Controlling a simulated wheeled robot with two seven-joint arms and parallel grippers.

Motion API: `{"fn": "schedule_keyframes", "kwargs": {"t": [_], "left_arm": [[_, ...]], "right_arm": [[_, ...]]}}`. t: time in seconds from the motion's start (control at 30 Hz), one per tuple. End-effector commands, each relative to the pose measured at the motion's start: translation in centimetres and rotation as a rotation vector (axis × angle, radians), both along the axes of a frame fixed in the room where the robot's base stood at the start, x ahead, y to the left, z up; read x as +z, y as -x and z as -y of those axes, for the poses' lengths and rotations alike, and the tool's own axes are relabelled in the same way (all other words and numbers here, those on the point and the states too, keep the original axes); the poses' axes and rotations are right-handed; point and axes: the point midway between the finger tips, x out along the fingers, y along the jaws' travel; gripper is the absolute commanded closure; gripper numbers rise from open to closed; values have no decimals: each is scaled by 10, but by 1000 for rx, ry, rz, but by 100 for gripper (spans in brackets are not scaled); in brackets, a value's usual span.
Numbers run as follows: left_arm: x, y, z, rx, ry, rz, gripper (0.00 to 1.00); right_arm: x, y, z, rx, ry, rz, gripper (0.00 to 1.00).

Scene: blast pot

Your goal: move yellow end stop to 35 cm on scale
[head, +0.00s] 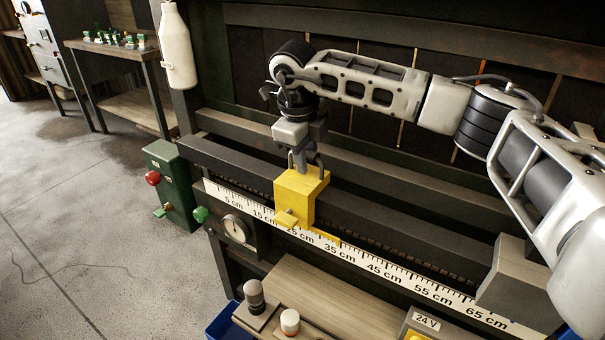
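The yellow end stop (296,196) is a block seated on the dark rail behind the white scale (385,267). Its lower front part overlaps the scale and partly covers the mark between 15 cm and 35 cm. A low yellow strip reaches from its base to the right, toward the 35 cm label (335,250). My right gripper (306,168) points down at the top of the stop, with its fingers at the block's upper face. Whether the fingers are closed on it cannot be made out. My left gripper is not in view.
A grey block (513,272) sits on the rail near 65 cm. A dial gauge (236,228) and a green box (168,180) with a red button are at left. A wooden shelf with knobs (254,293) lies below the scale. The rail between the stop and grey block looks clear.

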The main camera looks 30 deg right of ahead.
Motion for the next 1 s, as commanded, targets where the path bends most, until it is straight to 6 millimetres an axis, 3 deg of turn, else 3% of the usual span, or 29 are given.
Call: {"fn": "schedule_keyframes", "kwargs": {"t": [0.03, 0.07, 0.87, 0.9, 1.0], "left_arm": [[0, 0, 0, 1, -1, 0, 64], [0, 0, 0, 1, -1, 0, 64], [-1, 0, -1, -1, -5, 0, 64], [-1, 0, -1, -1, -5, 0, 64], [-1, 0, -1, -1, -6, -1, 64]], "right_arm": [[0, 0, 0, 0, 0, 0, 92], [0, 0, 0, 0, 0, 0, 98], [0, 3, 2, 0, 1, -2, 98], [0, 3, 2, 0, 1, -2, 73], [0, 3, 2, 0, 1, -2, 50]]}}
